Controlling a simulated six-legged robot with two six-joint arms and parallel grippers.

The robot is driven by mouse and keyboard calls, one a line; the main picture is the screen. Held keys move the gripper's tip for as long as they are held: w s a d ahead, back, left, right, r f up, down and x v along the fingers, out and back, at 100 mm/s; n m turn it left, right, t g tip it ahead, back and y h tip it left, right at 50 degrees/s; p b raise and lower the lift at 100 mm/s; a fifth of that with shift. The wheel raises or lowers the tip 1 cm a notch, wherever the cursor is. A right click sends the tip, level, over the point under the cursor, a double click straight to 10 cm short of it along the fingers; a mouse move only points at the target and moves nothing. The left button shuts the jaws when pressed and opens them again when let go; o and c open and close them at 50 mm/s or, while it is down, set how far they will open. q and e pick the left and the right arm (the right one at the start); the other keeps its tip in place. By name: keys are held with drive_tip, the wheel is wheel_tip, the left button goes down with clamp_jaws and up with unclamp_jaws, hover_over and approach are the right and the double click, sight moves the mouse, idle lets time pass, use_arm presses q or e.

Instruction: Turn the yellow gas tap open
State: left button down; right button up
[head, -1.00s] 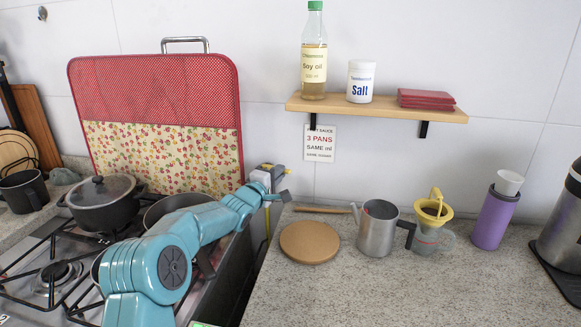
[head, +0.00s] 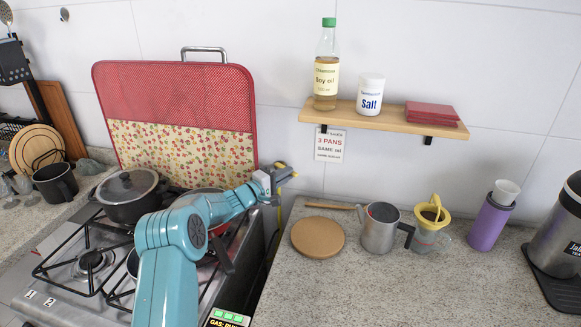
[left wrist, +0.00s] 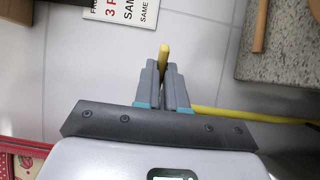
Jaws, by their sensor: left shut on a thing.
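The yellow gas tap's lever (left wrist: 163,54) shows as a short yellow bar at the tips of my left gripper (left wrist: 165,72) in the left wrist view. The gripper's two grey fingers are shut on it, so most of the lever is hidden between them. In the head view my left gripper (head: 283,175) is at the back wall, in the gap between the stove and the right counter. Bits of yellow show around its jaws there, but the tap's body and exact angle are hard to make out. My right gripper is in neither view.
A yellow hose (left wrist: 250,116) runs to the right in the left wrist view. The stove (head: 60,262) with pots stands left, and a red lattice-and-floral board (head: 175,110) stands behind it. The right counter (head: 400,285) holds a round cork mat (head: 318,237) and a metal jug (head: 379,228).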

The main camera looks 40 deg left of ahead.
use_arm(q)
drive_tip(key=shift+s+a+m+h+p, duration=0.2)
drive_tip(key=shift+m+h+p, duration=0.15)
drive_tip(key=shift+h+p, duration=0.25)
drive_tip(key=shift+s+a+m+h+p, duration=0.15)
drive_tip(key=shift+m+h+p, duration=0.2)
drive_tip(key=shift+h+p, duration=0.2)
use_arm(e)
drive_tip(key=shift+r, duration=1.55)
use_arm(q)
drive_tip(key=shift+d+g, duration=0.1)
drive_tip(key=shift+g, duration=0.2)
drive_tip(key=c, duration=1.2)
unclamp_jaws()
drive_tip(key=shift+s, duration=0.1)
drive_tip(key=b+v, duration=0.2)
drive_tip(key=v, duration=0.9)
drive_tip(key=shift+s, duration=0.4)
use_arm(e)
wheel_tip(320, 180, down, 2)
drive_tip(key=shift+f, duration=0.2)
use_arm(q)
drive_tip(key=shift+f, duration=0.1)
